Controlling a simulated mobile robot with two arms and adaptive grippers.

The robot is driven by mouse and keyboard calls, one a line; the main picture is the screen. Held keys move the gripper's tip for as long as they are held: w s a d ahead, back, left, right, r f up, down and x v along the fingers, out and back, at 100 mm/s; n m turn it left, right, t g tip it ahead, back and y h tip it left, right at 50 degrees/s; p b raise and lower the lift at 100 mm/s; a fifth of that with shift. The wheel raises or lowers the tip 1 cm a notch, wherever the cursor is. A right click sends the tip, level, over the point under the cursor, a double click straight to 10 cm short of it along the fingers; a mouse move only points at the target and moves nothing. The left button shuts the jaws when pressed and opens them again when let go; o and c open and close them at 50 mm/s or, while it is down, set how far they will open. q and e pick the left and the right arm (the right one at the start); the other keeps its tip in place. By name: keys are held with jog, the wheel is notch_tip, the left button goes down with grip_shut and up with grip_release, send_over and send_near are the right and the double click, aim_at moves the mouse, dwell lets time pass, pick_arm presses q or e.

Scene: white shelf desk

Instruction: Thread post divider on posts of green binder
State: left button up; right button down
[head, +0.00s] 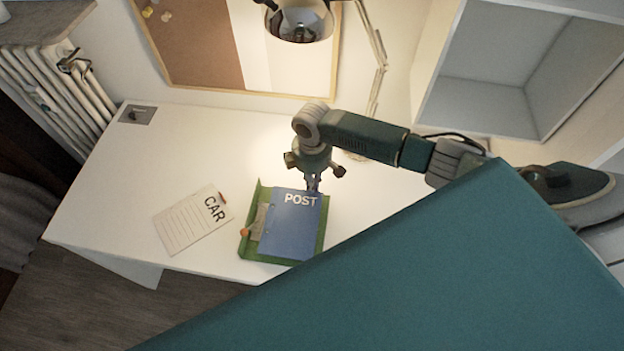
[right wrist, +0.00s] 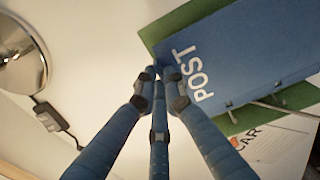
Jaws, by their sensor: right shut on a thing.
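The post divider (head: 290,235) is a blue sheet with white "POST" lettering; it lies over the green binder (head: 320,247) on the desk. In the right wrist view the divider (right wrist: 245,60) covers much of the binder (right wrist: 185,22). Thin metal posts (right wrist: 270,106) show at the divider's edge there; I cannot tell whether they pass through its holes. My right gripper (head: 314,188) is shut on the divider's edge beside the lettering, and its fingertips (right wrist: 158,72) meet there in the wrist view. My left gripper is not in view.
A lined white "CAR" sheet (head: 185,228) with an orange tab lies left of the binder. A desk lamp (head: 300,22) hangs above, its round base (right wrist: 18,55) on the desk. White shelving (head: 480,105) stands at the right.

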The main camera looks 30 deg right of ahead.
jog(key=shift+f+b, duration=0.65)
jog(key=shift+f, duration=0.45)
dwell(0.7)
jog(key=c, duration=1.8)
grip_release()
jog(key=shift+o, duration=0.2)
notch_tip(320, 180, up, 12)
